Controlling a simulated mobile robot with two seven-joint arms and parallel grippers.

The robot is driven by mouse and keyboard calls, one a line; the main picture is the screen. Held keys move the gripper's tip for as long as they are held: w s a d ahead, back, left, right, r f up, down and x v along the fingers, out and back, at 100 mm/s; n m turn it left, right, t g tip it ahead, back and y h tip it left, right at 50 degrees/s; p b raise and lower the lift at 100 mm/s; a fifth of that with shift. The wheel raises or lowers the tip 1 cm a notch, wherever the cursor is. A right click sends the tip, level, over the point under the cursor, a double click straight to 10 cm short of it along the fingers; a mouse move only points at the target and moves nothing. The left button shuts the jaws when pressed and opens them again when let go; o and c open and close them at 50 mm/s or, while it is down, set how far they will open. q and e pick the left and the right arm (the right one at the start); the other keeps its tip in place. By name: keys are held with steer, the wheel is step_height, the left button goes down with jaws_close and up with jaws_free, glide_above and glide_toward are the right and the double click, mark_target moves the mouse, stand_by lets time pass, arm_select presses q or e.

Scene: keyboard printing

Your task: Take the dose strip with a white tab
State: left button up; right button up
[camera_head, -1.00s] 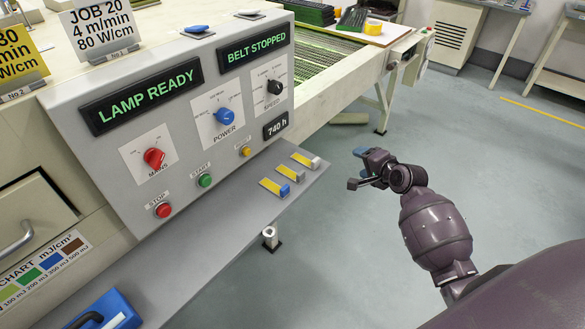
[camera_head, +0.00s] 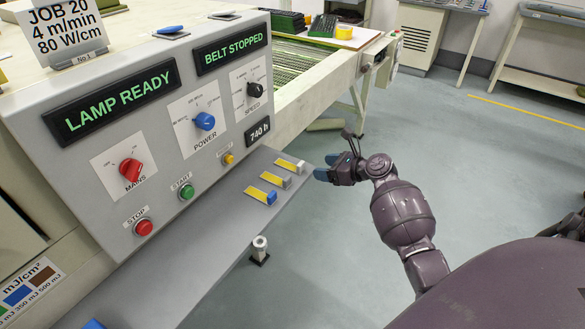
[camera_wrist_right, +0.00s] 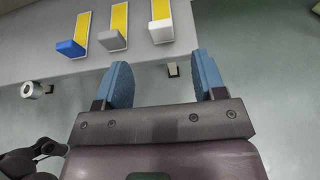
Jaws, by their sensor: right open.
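Three yellow dose strips lie side by side on the grey ledge (camera_head: 205,262) below the control panel. The strip with the white tab (camera_head: 286,162) is the one farthest right and nearest my right gripper (camera_head: 327,168). The grey-tab strip (camera_head: 271,179) is in the middle and the blue-tab strip (camera_head: 257,193) is on the left. My right gripper is open and empty, just off the ledge's edge. In the right wrist view, the white tab (camera_wrist_right: 161,31) stands ahead of my open blue-padded fingers (camera_wrist_right: 161,70), apart from them. My left gripper is not seen.
The control panel (camera_head: 150,165) with knobs and buttons rises behind the ledge. A conveyor (camera_head: 300,75) runs behind, with a board and yellow cup on its end. A small metal post (camera_head: 260,246) stands below the ledge. Open floor (camera_head: 480,150) lies to the right.

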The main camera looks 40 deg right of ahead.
mark_target(303, 165)
steer(key=b+x, duration=0.1)
steer(key=x, duration=0.2)
steer(key=shift+w+a+f, duration=0.1)
steer(key=shift+w+f, duration=0.2)
steer(key=b+x, duration=0.2)
steer(key=x, duration=0.2)
steer(key=shift+w+f, duration=0.2)
steer(key=shift+w, duration=0.15)
steer(key=shift+w+a, duration=0.1)
steer(key=shift+w, duration=0.05)
steer(key=shift+w+r, duration=0.1)
steer(key=shift+r, duration=0.05)
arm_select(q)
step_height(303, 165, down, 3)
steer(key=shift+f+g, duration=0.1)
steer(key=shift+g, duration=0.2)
arm_select(e)
steer(key=c, duration=1)
